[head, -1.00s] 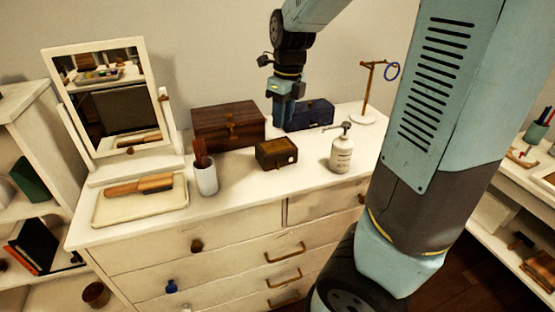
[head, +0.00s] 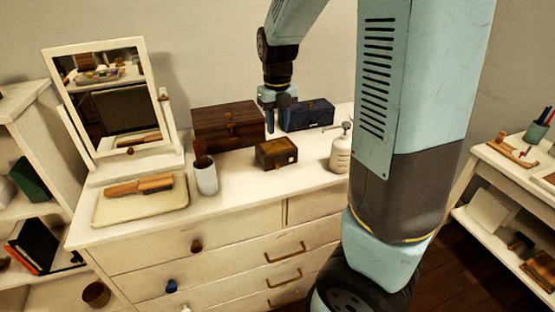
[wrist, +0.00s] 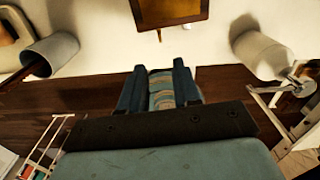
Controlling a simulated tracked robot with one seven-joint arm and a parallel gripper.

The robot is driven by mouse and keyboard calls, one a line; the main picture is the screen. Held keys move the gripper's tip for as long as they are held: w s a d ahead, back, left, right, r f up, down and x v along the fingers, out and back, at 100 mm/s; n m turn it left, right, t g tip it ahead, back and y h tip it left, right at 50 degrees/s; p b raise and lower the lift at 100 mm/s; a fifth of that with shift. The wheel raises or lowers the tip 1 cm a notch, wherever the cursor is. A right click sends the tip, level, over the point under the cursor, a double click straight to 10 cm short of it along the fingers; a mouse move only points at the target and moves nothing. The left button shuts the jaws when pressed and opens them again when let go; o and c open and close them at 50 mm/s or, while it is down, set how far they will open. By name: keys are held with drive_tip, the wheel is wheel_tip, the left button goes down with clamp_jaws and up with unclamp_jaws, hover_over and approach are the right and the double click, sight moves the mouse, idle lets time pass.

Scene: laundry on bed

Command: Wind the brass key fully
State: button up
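A small dark wooden box (head: 276,155) sits on the dresser top; it also shows at the top edge of the wrist view (wrist: 172,12). A small brass piece (wrist: 160,34), possibly the key, sticks out of its near side in the wrist view; its exact shape is too small to tell. My gripper (head: 278,122) is above the dresser, pointing down, behind the small box in the head view and apart from it. In the wrist view its two fingers (wrist: 160,88) stand apart, with a striped surface showing between them and no held object evident.
A larger wooden chest (head: 225,128) and a blue box (head: 307,115) stand behind. A tray (head: 140,205) and mirror (head: 105,100) are farther left. Clear dresser surface lies before the small box.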

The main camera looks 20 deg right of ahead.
sight(277, 162)
drive_tip(key=shift+f, duration=6.25)
clamp_jaws()
